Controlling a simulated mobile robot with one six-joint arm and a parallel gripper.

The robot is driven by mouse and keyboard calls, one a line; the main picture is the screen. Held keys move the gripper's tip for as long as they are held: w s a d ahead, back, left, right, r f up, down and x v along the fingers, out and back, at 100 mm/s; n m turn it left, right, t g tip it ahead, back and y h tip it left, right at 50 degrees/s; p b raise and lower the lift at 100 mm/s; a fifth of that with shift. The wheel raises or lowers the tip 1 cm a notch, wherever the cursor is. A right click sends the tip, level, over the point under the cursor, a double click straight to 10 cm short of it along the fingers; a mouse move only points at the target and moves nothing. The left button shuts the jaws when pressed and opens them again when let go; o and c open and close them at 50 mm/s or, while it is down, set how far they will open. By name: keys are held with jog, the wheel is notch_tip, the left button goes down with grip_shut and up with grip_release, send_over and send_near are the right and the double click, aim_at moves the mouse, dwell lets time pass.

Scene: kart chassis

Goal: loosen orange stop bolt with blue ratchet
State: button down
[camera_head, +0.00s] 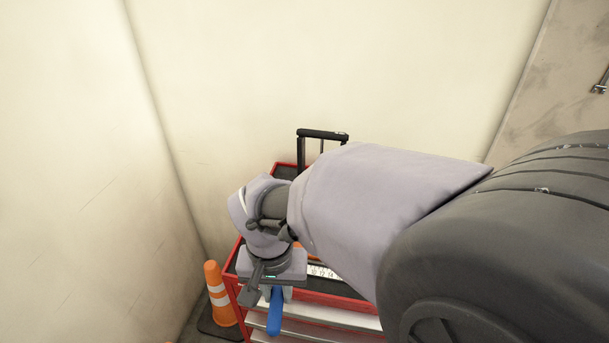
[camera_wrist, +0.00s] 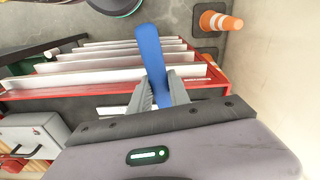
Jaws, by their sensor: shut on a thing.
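The blue ratchet (camera_head: 275,318) is held in my gripper (camera_head: 270,292), above the red tool cart. Its blue handle (camera_wrist: 149,48) also shows in the wrist view, sticking out between the two grey fingers of my gripper (camera_wrist: 160,90). The fingers are shut on it, one on each side. The ratchet's head end is hidden by my gripper in both views. The orange stop bolt cannot be made out in either view.
The red tool cart (camera_head: 229,281) with stepped drawers stands below my gripper; a black handle (camera_head: 322,134) rises at its back. An orange cone (camera_head: 217,292) stands left of it. Pale walls close the corner behind.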

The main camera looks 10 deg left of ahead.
jog(key=shift+f+b, duration=0.4)
jog(key=shift+f, duration=0.1)
